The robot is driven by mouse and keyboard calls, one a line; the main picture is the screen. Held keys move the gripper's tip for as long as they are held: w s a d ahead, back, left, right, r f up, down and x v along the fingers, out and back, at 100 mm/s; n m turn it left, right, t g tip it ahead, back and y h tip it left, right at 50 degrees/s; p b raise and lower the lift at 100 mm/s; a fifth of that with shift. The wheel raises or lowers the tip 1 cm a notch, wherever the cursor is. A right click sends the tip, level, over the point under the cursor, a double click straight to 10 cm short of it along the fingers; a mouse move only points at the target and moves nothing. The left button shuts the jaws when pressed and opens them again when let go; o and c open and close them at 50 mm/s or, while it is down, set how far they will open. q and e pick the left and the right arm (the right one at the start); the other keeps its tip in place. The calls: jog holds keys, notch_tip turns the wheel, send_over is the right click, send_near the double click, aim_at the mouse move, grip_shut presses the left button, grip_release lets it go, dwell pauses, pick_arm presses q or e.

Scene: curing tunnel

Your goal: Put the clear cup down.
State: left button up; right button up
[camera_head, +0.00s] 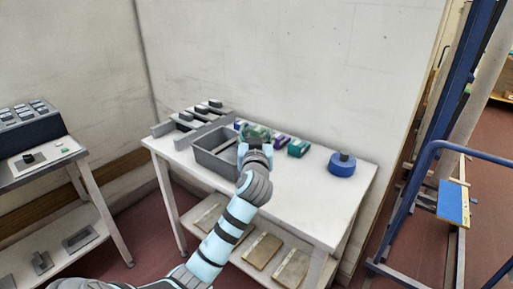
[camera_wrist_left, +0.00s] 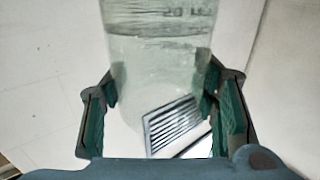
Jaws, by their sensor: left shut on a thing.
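The clear cup (camera_wrist_left: 158,50) is see-through with faint markings near its top in the left wrist view. It stands between the two fingers of my left gripper (camera_wrist_left: 160,105), which is shut on it. In the head view my left arm reaches over the white table, with the left gripper (camera_head: 256,150) beside the grey bin. The cup (camera_head: 255,131) shows there as a greenish clear shape just beyond the gripper. Whether its base touches the table cannot be told. My right gripper is in neither view.
The grey open bin (camera_head: 201,154) is left of the gripper. A grey rack (camera_head: 186,124) stands behind it. A green box (camera_head: 298,148) and a purple item (camera_head: 281,141) lie to the right, then a blue round container (camera_head: 342,164). The table's front right (camera_head: 310,205) is clear.

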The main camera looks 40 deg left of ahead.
pick_arm(q)
notch_tip(320, 180, up, 7)
jog(key=p, duration=0.1)
jog(key=shift+f, duration=0.2)
dwell(0.4)
notch_tip(320, 180, down, 20)
jog(key=b, duration=0.5)
jog(key=shift+r, duration=0.1)
